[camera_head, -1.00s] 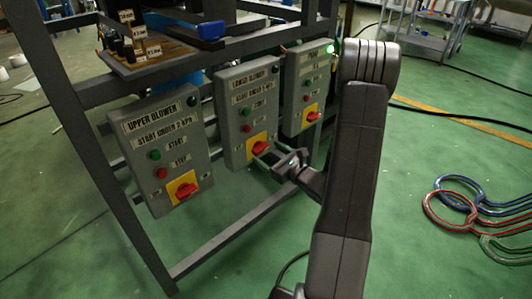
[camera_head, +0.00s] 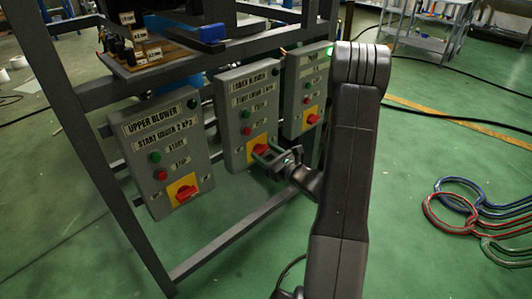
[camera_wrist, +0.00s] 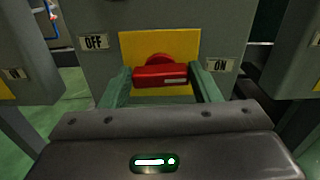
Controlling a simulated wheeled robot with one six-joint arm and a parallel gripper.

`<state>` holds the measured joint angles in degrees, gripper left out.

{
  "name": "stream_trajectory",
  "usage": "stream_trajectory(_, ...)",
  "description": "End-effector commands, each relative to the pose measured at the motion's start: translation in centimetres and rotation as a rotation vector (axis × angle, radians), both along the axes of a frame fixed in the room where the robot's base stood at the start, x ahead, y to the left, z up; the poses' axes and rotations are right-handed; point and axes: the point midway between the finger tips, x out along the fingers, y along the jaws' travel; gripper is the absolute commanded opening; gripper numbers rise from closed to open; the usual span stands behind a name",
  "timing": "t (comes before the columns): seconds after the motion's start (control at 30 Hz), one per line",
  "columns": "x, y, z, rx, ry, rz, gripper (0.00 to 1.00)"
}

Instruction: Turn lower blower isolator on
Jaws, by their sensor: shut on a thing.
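The lower blower box (camera_head: 235,118) is the middle one of three grey control boxes on the frame. Its isolator is a red knob (camera_wrist: 160,75) on a yellow plate (camera_wrist: 128,48). In the wrist view the knob's handle lies nearly level, between the OFF label (camera_wrist: 94,42) on the left and the ON label (camera_wrist: 220,66) on the right. My gripper (camera_head: 264,153) is at this knob, with one green finger at each end of the handle, shut on it. In the head view the fingers partly hide the knob.
The upper blower box (camera_head: 160,148), with its own red isolator knob (camera_head: 186,194), is close on the left. A third box (camera_head: 306,88) with a lit green lamp (camera_head: 329,51) is close on the right. A frame bar (camera_head: 235,232) runs below.

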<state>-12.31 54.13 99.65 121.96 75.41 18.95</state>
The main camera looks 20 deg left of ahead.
Motion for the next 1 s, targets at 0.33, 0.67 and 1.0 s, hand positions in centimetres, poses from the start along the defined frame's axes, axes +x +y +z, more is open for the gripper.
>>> stream_trajectory(0.33, 0.0, 0.0, 0.0, 0.027, 0.066, 0.0, 0.34)
stream_trajectory(0.67, 0.0, 0.0, 0.0, 0.026, 0.064, 0.0, 0.78)
stream_trajectory(1.0, -0.6, -1.8, 0.0, 0.025, 0.066, -0.003, 0.78)
